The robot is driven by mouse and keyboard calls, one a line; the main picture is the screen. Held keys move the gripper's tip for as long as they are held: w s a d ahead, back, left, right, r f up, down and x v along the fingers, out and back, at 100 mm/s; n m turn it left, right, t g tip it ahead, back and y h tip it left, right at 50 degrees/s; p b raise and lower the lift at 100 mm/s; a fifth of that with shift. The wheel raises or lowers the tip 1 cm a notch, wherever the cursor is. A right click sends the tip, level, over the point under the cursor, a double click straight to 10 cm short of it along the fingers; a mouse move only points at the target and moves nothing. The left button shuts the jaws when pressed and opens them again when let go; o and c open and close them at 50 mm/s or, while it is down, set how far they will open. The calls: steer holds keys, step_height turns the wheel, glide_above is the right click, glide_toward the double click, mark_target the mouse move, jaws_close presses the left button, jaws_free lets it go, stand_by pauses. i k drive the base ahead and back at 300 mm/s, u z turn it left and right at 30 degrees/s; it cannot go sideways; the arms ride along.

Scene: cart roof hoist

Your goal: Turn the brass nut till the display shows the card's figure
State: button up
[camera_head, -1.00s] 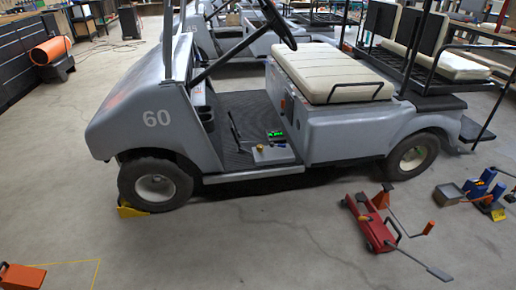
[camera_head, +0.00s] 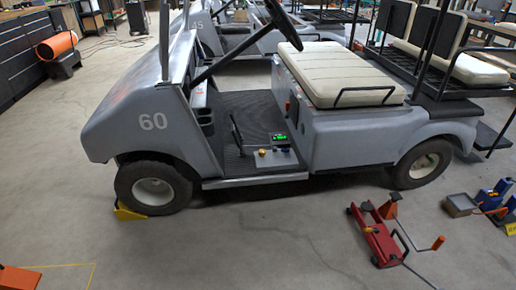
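A small grey panel (camera_head: 275,158) sits on the floor of the grey golf cart (camera_head: 340,135) marked 60, near the sill. A display with green lit figures (camera_head: 279,138) stands at the back of the panel; its figures are too small to read. A small yellowish knob (camera_head: 262,152), perhaps the brass nut, is on the panel's left part. A bluish piece shows on its right part. I cannot make out a card with a figure. My gripper is not in view.
A yellow chock (camera_head: 128,213) is at the cart's front wheel. Blue and orange tools lie at the right edge. The floor in front of the cart is mostly clear.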

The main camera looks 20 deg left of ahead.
mark_target(262, 153)
steer(key=u, duration=0.7)
steer(key=i, duration=1.3)
steer(key=u, duration=0.15)
